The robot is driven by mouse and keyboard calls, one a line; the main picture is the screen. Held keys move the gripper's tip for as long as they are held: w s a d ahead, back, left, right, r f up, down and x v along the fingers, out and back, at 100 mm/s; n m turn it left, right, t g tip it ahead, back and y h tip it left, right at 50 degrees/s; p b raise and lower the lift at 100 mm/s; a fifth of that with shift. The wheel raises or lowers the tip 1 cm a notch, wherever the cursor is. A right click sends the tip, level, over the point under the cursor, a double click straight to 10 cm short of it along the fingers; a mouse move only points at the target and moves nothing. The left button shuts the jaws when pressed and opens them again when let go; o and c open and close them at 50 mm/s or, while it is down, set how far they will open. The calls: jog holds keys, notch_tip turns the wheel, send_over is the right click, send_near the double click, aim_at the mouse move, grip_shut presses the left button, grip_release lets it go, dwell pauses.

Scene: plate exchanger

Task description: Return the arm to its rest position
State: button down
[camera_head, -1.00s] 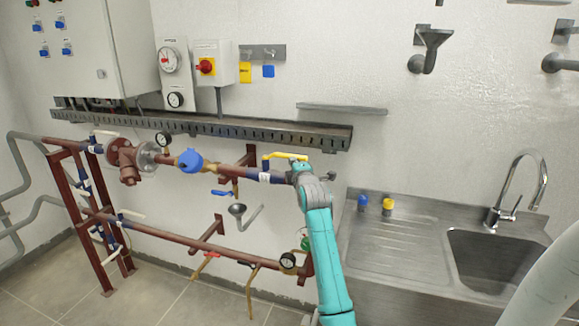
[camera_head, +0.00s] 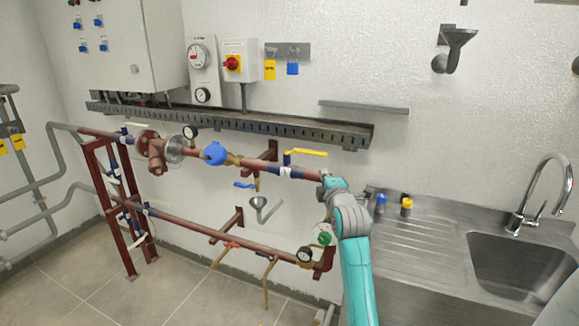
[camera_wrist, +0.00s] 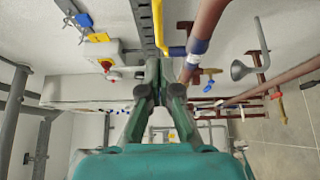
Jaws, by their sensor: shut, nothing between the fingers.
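My gripper (camera_head: 327,180) is at the end of the teal arm, right of centre in the head view, near the right end of the upper pipe. In the wrist view its dark green fingers (camera_wrist: 160,66) are together, with nothing between them. The yellow valve handle (camera_head: 306,153) lies roughly along the upper pipe, above and left of the gripper, and appears apart from it. The yellow handle (camera_wrist: 160,28) also shows beyond the fingers in the wrist view. The exact gap to the pipe is hard to tell.
The pipe rack with a blue-capped fitting (camera_head: 215,153) and a lower gauge (camera_head: 305,255) is left of my arm. A steel sink (camera_head: 520,265) with a tap (camera_head: 545,195) is on the right. Blue (camera_head: 381,202) and yellow (camera_head: 406,206) items stand on the counter.

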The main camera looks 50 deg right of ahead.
jog(key=shift+f, duration=0.1)
jog(key=s+a+f+m+y, duration=0.2)
jog(key=a+f, duration=1.1)
jog(key=f, duration=0.1)
jog(key=s+a+f+m+t+y, duration=0.1)
jog(key=s+a+f+y, duration=0.1)
jog(key=s+a+f, duration=0.45)
jog(key=s+a+f+m+t+y, duration=0.15)
jog(key=a+f, duration=0.25)
jog(key=a, duration=0.6)
jog(key=s+a+f+m+g+y, duration=0.1)
jog(key=s+a+f+m+y, duration=0.1)
jog(key=s+a, duration=0.7)
jog(key=s+a+f+m+y, duration=0.15)
jog(key=s+a, duration=0.45)
jog(key=s, duration=0.7)
jog(key=s+a+r+m+y, duration=0.2)
jog(key=s+r, duration=0.2)
jog(key=s, duration=0.5)
jog(key=shift+a+y, duration=0.3)
jog(key=shift+g, duration=0.25)
